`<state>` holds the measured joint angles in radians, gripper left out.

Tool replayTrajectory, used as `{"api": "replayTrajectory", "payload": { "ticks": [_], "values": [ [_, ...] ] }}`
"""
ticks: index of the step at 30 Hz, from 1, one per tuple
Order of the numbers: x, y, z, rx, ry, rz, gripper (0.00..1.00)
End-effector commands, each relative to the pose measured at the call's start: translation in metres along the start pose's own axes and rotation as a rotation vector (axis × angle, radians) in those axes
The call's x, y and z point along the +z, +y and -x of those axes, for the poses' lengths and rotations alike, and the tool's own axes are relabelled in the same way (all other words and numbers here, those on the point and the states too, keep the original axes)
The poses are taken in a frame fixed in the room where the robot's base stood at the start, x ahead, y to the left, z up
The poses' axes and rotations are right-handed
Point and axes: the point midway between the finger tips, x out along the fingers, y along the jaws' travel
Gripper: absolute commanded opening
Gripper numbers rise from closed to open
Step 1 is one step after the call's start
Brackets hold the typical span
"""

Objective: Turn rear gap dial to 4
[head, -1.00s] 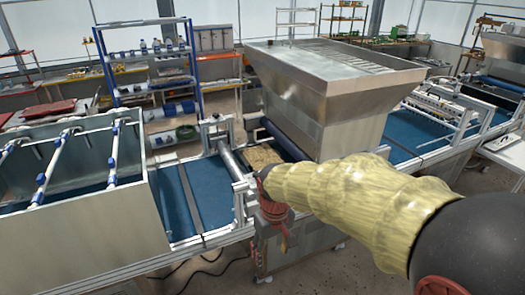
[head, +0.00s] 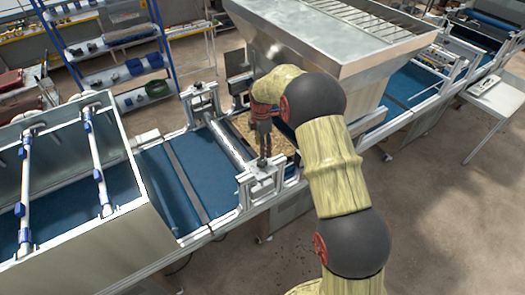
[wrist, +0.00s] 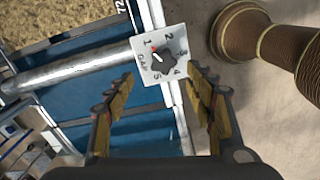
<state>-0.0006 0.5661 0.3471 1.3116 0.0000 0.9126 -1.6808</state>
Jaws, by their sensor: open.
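In the wrist view a dark gap dial (wrist: 160,58) sits on a white square plate (wrist: 148,75) marked GAP with numbers 1 to 5. Its pale pointer line, with a red mark by it, appears to point toward 1. The plate is at one end of a metal roller (wrist: 70,72). My gripper (wrist: 158,78) is open and empty, its fingers on either side of the dial in this view, apart from it. In the head view my gripper (head: 265,152) points down over the near roller bracket (head: 262,180). The dial is too small to read there.
A brown granular bed (head: 280,140) lies beside the roller, under a large metal hopper (head: 330,50). The blue belt (head: 170,190) runs left to an open metal housing (head: 100,235). Another bracket (head: 203,100) stands at the roller's far end.

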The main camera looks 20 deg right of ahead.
Motion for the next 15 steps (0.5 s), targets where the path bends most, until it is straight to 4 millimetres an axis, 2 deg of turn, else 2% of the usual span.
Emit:
{"api": "replayTrajectory", "payload": {
  "ticks": [3,8,11,15],
  "values": [
    [0.000,-0.002,-0.002,-0.005,0.001,0.119,0.54],
    [0.000,-0.002,-0.003,-0.005,0.001,0.200,0.54],
    [0.000,-0.003,-0.011,-0.007,0.001,0.207,0.54],
    [0.000,-0.004,-0.031,-0.009,0.001,0.205,0.54]
  ]
}}
